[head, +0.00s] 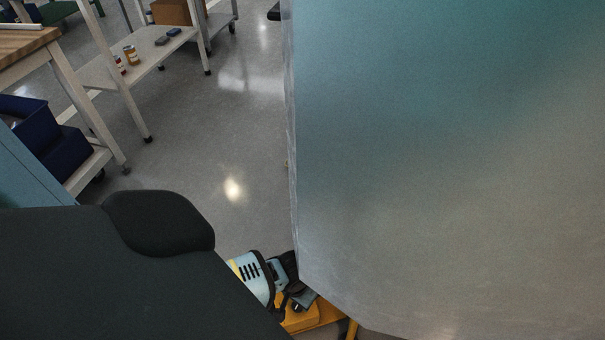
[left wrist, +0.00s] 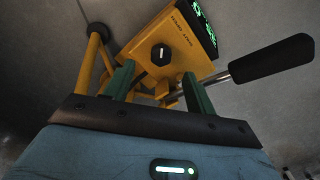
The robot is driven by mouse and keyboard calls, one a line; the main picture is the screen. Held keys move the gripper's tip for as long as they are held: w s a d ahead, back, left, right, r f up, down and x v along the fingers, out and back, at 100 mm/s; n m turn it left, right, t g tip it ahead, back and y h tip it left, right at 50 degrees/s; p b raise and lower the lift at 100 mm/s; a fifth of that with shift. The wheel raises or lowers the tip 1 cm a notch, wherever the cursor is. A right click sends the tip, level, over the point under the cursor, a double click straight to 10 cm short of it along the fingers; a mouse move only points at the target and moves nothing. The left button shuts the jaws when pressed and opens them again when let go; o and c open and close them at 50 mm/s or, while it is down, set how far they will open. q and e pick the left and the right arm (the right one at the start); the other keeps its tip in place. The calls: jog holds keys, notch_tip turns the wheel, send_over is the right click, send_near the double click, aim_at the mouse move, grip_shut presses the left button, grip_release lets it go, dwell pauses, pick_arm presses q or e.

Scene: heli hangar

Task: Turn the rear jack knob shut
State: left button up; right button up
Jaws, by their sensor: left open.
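In the left wrist view the yellow jack (left wrist: 185,38) fills the upper middle. Its black knob (left wrist: 161,54) has several flat sides and a short pale mark standing nearly upright on its face. My left gripper (left wrist: 159,72) is open and empty, its two green fingers apart to either side below the knob; I cannot tell whether either touches the jack. In the head view my left gripper is low in the middle, partly hidden by my arm, above the yellow jack (head: 325,314). The knob is hidden there. My right gripper is not in view.
A black-gripped handle (left wrist: 272,60) sticks out to the right of the jack, and a green-lit display (left wrist: 203,20) sits on top. A large blue-grey body (head: 450,170) blocks the right of the head view. Shelving (head: 150,45) stands back left, with open floor (head: 200,140) between.

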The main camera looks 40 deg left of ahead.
aim_at(298, 307)
pick_arm(q)
jog(key=shift+w+a+f, duration=0.2)
jog(key=shift+w+f, duration=0.1)
jog(key=shift+w, duration=0.15)
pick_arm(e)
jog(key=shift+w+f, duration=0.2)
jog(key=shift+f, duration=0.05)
pick_arm(q)
notch_tip(298, 307, down, 6)
jog(key=b, duration=0.4)
jog(key=shift+f, duration=0.25)
jog(key=shift+f+b, duration=0.4)
jog(key=shift+f, duration=0.1)
jog(key=c, duration=1)
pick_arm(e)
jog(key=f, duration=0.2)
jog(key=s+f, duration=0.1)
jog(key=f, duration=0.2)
